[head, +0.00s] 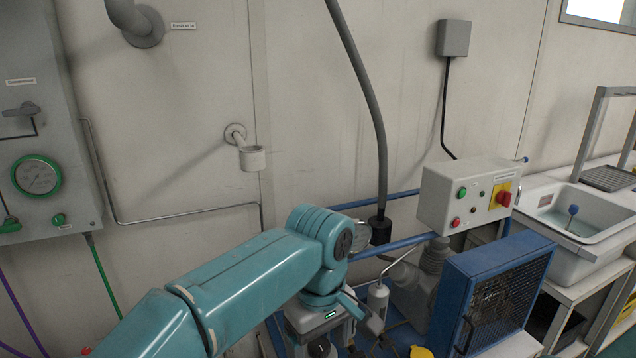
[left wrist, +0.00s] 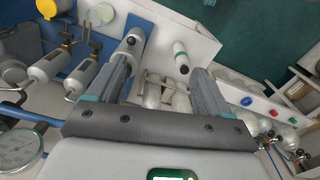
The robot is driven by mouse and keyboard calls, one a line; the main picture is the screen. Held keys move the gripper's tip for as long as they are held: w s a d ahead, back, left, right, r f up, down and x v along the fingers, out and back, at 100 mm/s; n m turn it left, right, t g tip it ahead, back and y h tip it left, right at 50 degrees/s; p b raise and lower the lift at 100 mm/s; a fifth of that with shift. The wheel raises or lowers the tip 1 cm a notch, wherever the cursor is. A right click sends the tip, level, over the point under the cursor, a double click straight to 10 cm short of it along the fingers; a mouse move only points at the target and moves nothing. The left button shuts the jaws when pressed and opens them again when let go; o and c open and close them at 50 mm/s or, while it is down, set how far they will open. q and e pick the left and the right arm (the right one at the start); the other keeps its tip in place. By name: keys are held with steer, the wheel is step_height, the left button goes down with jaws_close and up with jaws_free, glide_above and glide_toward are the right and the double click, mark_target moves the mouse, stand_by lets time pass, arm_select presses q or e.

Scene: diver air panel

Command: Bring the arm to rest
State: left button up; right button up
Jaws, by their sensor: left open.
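My left arm (head: 245,280) comes in from the lower left in teal and reaches the middle of the head view. Its wrist bends down, and my left gripper (head: 350,318) hangs low beside the compressor. In the left wrist view my left gripper (left wrist: 168,70) has its two fingers well apart. My right gripper is not in view.
The blue fan guard (head: 505,285) and grey control box (head: 468,195) stand right of the gripper. A dark hose (head: 372,110) drops behind the wrist. A wall holder (head: 252,158) and gauge panel (head: 45,150) are left. A sink (head: 580,220) stands far right.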

arm_select(q)
steer(key=s+a+f+m+h+p, duration=0.1)
steer(key=s+a+f+m, duration=0.15)
steer(key=f, duration=1.05)
steer(key=s+a+f+m+h+p, duration=0.1)
steer(key=a+f+h, duration=0.15)
steer(key=f, duration=1.15)
steer(key=s+a+f, duration=0.3)
steer(key=s+f, duration=0.2)
steer(key=s, duration=0.3)
steer(key=s+a+f+m, duration=0.1)
steer(key=s+a+f, duration=0.3)
steer(key=s, duration=0.4)
steer(key=shift+s+f, duration=0.25)
steer(key=shift+f, duration=0.1)
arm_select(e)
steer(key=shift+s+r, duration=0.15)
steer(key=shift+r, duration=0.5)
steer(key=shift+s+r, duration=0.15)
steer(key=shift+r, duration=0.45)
arm_select(q)
steer(key=shift+a+m+h, duration=0.1)
steer(key=shift+m+h, duration=0.15)
